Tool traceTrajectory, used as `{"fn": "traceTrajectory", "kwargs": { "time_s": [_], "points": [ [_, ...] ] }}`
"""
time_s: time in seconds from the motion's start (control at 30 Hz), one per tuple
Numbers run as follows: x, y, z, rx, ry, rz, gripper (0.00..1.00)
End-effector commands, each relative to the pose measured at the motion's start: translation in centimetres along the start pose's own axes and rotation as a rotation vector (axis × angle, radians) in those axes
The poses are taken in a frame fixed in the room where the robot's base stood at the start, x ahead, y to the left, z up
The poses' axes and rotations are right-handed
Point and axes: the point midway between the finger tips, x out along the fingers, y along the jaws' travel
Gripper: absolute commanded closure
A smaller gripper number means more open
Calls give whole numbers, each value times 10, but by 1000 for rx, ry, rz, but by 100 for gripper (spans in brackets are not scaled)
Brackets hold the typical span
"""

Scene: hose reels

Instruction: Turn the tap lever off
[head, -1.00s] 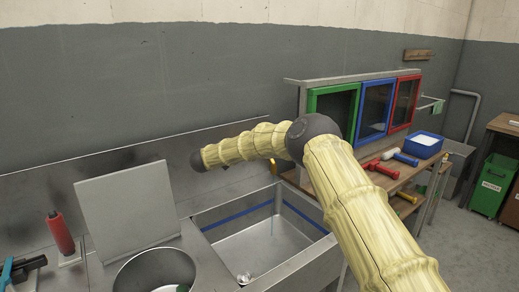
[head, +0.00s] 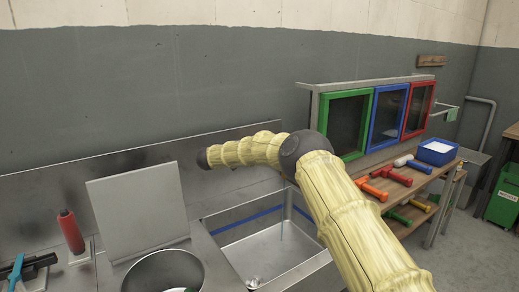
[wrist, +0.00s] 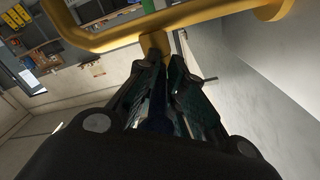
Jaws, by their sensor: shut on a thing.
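In the wrist view, my gripper (wrist: 160,70) is shut with its dark fingertips on the lower end of a short yellow lever (wrist: 155,45). The lever joins a yellow bar (wrist: 120,36) that runs across the top of the view and bends at the upper left. The fingers hide the end of the lever. In the head view, my pale, ribbed arm reaches left over the sink, and its dark end hides the gripper. The tap cannot be made out there.
A steel sink basin (head: 265,255) lies below my arm. A round pot (head: 165,272), an upright grey panel (head: 138,212) and a red bottle (head: 71,232) stand on the left. Right are green, blue and red framed cabinets (head: 388,120) above a bench with tools and a blue box (head: 437,152).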

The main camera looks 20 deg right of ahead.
Motion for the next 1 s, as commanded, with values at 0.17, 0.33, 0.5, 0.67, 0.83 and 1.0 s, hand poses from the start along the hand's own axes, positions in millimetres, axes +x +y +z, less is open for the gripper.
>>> {"fn": "traceTrajectory", "kwargs": {
  "time_s": [0.17, 0.33, 0.5, 0.67, 0.83, 1.0],
  "points": [
    [2, -2, -4, 5, 6, 1, 82],
    [1, -2, -3, 4, 4, 1, 66],
    [0, -1, -2, 2, 2, -1, 66],
    [-3, -1, -1, 2, 1, -1, 66],
    [-17, -2, -1, 2, 1, -2, 66],
    [-41, -1, -1, 2, 1, -2, 66]
  ]
}}
